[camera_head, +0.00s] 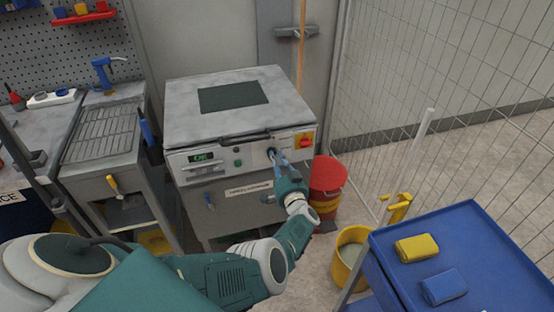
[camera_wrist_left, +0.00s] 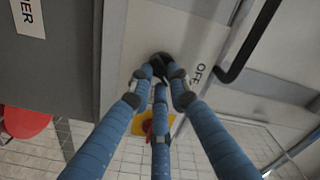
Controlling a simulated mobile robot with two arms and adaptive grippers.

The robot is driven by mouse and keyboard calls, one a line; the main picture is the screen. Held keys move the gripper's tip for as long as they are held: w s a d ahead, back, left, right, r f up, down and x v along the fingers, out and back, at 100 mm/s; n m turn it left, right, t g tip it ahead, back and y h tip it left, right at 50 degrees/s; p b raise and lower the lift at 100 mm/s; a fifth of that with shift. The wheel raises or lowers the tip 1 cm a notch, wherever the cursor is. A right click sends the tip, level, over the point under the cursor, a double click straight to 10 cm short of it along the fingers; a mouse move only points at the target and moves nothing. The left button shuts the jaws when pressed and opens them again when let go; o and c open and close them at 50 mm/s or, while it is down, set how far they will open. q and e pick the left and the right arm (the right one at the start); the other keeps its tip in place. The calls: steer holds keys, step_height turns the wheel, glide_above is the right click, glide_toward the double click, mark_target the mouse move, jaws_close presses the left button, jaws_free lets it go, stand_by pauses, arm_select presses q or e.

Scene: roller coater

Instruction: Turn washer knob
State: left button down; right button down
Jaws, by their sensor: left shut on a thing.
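The washer (camera_head: 239,113) is a grey boxy machine with a flat lid and a front control panel. Its dark knob (camera_head: 270,151) is on the right part of the panel, beside the red stop button on a yellow plate (camera_head: 304,141). My left gripper (camera_head: 277,157) is shut on the knob, with its blue fingers reaching to the panel from the front. In the left wrist view the three blue fingertips (camera_wrist_left: 162,75) close around the black knob (camera_wrist_left: 160,58), hiding part of it. Part of an "OFF" label (camera_wrist_left: 200,73) shows beside it. My right gripper is not in view.
A lit green display (camera_head: 204,157) is on the panel's left side. A red bin (camera_head: 327,175) stands right of the washer, and a yellow bucket (camera_head: 350,256) stands nearer. A blue cart (camera_head: 490,245) fills the lower right. A wire fence (camera_head: 440,100) runs along the right.

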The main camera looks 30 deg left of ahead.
arm_select(q)
steer(key=shift+a, duration=0.2)
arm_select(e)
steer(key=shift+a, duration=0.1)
arm_select(q)
steer(key=c, duration=1.7)
jaws_free()
steer(key=shift+o, duration=0.3)
steer(key=shift+f, duration=0.1)
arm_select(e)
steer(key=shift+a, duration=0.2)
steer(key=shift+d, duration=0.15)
